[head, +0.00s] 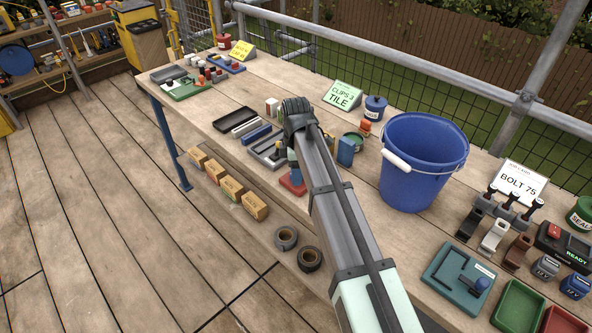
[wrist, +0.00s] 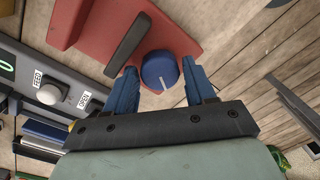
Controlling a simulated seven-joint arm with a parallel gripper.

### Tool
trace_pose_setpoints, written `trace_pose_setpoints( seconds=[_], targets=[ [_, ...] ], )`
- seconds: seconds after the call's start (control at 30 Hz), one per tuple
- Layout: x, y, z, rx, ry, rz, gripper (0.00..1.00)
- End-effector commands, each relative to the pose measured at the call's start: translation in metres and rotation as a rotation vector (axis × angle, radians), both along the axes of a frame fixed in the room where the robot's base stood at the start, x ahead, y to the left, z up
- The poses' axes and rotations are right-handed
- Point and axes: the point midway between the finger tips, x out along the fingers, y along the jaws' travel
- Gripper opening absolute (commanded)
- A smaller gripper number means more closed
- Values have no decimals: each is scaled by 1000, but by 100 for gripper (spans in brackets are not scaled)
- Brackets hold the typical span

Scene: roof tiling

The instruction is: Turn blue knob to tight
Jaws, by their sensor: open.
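The blue knob (wrist: 160,72) shows in the wrist view, round with a pale pointer line on its face, on a red plate (wrist: 190,35). A dark bar (wrist: 128,44) stands on the plate beside it. My gripper (wrist: 162,85) is open, with one blue finger on each side of the knob. I cannot tell whether the fingers touch it. No "tight" mark can be read. In the head view the red plate (head: 293,183) shows on the bench by my arm, and the arm hides the knob and most of the gripper.
A grey panel with a white knob (wrist: 50,94) and small labels lies left of the red plate. In the head view a blue bucket (head: 420,165) stands right of my arm. Tape rolls (head: 286,238) and boxes (head: 230,189) lie on the lower shelf.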

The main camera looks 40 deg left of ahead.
Motion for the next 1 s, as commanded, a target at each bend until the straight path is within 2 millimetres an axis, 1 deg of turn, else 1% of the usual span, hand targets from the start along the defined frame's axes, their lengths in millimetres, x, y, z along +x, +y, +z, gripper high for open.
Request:
trace_pose_setpoints(
  seconds=[0.13,0.57,0.77,1.0],
  targets=[
    [0,0,0,0,0,0,55],
    [0,0,0,0,0,0,14],
    [0,0,0,0,1,-13,14],
    [0,0,0,-1,1,-111,14]
  ],
)
